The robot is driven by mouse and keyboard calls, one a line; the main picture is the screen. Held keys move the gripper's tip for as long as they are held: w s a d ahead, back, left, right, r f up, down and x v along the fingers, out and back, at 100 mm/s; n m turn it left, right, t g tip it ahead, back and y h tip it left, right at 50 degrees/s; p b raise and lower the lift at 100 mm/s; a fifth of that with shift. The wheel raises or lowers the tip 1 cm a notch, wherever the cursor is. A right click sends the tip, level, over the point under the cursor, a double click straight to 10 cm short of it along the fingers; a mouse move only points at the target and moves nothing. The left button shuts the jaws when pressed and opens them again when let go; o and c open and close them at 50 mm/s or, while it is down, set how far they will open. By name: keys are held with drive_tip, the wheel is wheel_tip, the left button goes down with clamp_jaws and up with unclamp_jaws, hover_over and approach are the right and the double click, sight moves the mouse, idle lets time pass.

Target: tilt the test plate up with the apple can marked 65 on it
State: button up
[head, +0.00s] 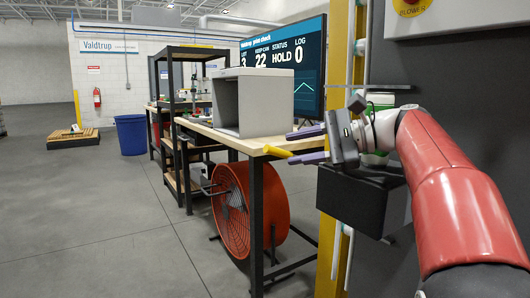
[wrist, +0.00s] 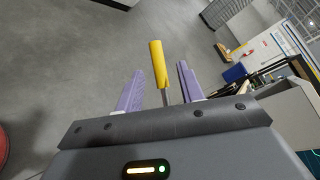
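My gripper (head: 290,145) is in front of the workbench, with its two purple fingers spread apart. A yellow handle (head: 276,151) lies between and beyond the fingers; in the wrist view the handle (wrist: 158,63) has a thin grey shaft and clear gaps on both sides. What it is fixed to is hidden. A white and green object (head: 380,100), perhaps a can, is mostly hidden behind my wrist, above a dark box (head: 352,203) by the yellow post. I cannot read a 65 or an apple on it. I cannot make out the test plate for sure.
A grey open box (head: 232,105) stands on the wooden workbench. A screen (head: 285,62) reads KEEP CAN 22, STATUS HOLD, LOG 0. An orange fan (head: 275,205) sits under the bench, and a yellow post (head: 331,240) stands beside my arm.

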sight(282, 151)
drive_tip(key=x, duration=0.6)
drive_tip(key=shift+a, duration=0.35)
clamp_jaws()
